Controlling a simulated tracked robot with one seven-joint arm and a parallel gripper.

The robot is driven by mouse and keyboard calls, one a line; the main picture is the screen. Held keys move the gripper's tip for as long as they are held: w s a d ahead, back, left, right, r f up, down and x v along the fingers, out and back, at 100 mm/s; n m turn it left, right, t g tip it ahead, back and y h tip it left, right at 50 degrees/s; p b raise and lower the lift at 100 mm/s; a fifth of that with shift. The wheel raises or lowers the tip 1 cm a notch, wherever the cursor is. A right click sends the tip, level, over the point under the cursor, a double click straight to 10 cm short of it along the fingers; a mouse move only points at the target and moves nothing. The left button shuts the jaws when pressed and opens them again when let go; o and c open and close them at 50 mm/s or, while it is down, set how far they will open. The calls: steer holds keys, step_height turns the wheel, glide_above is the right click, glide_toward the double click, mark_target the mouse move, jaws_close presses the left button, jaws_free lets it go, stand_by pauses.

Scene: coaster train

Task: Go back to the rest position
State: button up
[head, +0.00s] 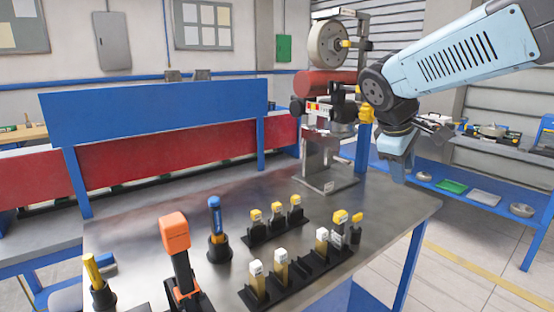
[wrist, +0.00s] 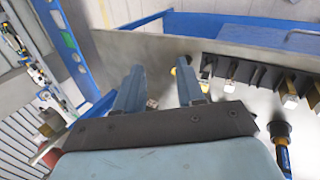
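My gripper (head: 397,160) hangs from my light blue arm near the right end of the metal table (head: 120,228) in the head view, pointing down. In the wrist view my gripper (wrist: 158,88) shows its two blue-grey fingers apart, with nothing held between them. A yellow-tipped piece (wrist: 181,66) shows just beyond the right finger and is partly hidden.
A black rack (head: 300,276) holds white- and yellow-topped pieces; a smaller rack (head: 275,229) holds yellow-topped ones. An orange-headed tool (head: 175,235), a blue-handled tool (head: 215,215) and a yellow-handled tool (head: 93,270) stand upright. A metal fixture (head: 318,160) stands behind.

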steer(key=s+a+f+m+t+y, duration=0.1)
steer(key=s+a+m+y, duration=0.1)
steer(key=s+m, duration=0.2)
steer(key=s+a+f+m+t+y, duration=0.1)
steer(key=s+m, duration=0.3)
steer(key=s, duration=0.5)
steer(key=shift+s+a+f+m+y, duration=0.3)
steer(key=shift+s+a+f+y, duration=0.1)
steer(key=shift+f+y, duration=0.35)
